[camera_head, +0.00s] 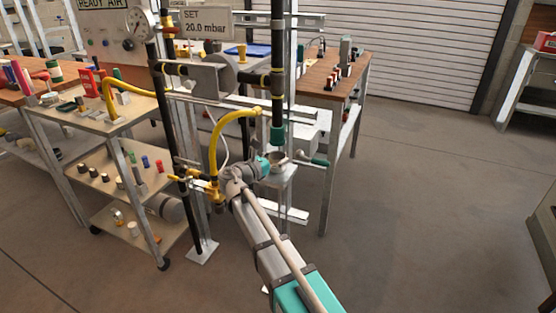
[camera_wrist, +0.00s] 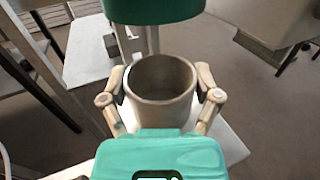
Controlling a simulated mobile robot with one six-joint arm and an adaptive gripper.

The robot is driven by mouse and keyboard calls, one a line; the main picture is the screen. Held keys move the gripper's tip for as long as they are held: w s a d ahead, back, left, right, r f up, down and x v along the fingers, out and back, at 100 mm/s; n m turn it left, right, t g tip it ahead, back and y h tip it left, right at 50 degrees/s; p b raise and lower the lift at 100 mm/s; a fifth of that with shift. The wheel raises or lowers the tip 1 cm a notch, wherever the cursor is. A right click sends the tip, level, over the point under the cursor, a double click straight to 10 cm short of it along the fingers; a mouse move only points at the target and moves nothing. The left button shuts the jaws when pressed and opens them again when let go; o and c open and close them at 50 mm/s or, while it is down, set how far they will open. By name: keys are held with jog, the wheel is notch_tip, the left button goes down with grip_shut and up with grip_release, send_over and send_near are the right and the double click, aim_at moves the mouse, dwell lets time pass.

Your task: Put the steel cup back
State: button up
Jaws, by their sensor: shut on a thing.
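The steel cup (camera_wrist: 160,98) is grey, round and open at the top, and it looks empty. It stands upright between the two fingers of my gripper (camera_wrist: 160,88), which is shut on it from both sides. In the head view, the cup (camera_head: 277,158) is small at the end of my arm, and my gripper (camera_head: 268,163) is partly hidden by my own wrist. A small pale platform (camera_wrist: 228,140) lies below the cup. I cannot tell whether the cup touches it.
A teal-ended vertical pipe (camera_head: 277,133) hangs just above the cup. A yellow hose (camera_head: 216,140) and black pipes stand left of my gripper. A cart with several small parts (camera_head: 92,113) is at left, and a wooden bench (camera_head: 345,75) is behind. Open floor (camera_head: 420,200) lies to the right.

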jog(key=shift+f, duration=0.15)
jog(key=o, duration=1)
jog(key=shift+o, duration=0.2)
jog(key=shift+r, duration=0.2)
jog(key=v, duration=1.2)
